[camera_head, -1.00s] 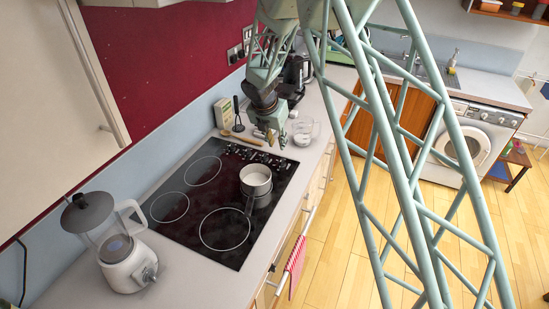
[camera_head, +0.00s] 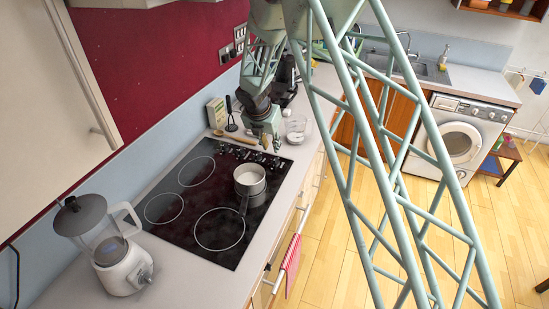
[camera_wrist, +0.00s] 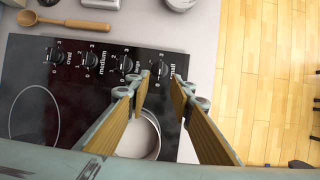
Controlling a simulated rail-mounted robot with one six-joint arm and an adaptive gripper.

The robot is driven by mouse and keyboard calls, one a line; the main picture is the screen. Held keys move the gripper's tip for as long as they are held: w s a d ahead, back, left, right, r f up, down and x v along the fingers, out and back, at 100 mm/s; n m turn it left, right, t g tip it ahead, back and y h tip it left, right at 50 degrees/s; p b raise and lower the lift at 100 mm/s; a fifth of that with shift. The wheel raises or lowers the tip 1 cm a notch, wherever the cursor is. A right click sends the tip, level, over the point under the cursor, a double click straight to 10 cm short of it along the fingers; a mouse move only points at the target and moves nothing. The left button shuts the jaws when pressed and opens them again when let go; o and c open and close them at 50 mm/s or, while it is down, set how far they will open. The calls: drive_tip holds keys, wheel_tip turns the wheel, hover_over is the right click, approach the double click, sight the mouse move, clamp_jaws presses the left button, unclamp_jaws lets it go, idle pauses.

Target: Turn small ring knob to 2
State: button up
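The black glass hob (camera_head: 165,235) has a row of dark control knobs along its far edge. In the wrist view the knob beside the word "small" (camera_wrist: 160,69) is the rightmost, with further knobs (camera_wrist: 126,65) to its left. My gripper (camera_wrist: 160,78) is open, its fingertips on either side of the small knob in the picture. I cannot tell whether they touch it. In the head view my gripper (camera_head: 269,146) is low over the far right corner of the hob and hides part of the knob row. The knob's exact setting is too small to read.
A saucepan (camera_head: 249,183) stands on the hob close to the gripper, partly behind the fingers in the wrist view. A wooden spoon (camera_wrist: 75,23) lies beyond the knobs. A blender (camera_head: 120,268) is at the near left.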

sight(275, 159)
drive_tip(key=shift+p+x, duration=0.3)
drive_tip(key=shift+x, duration=5)
drive_tip(key=shift+c, duration=0.2)
clamp_jaws()
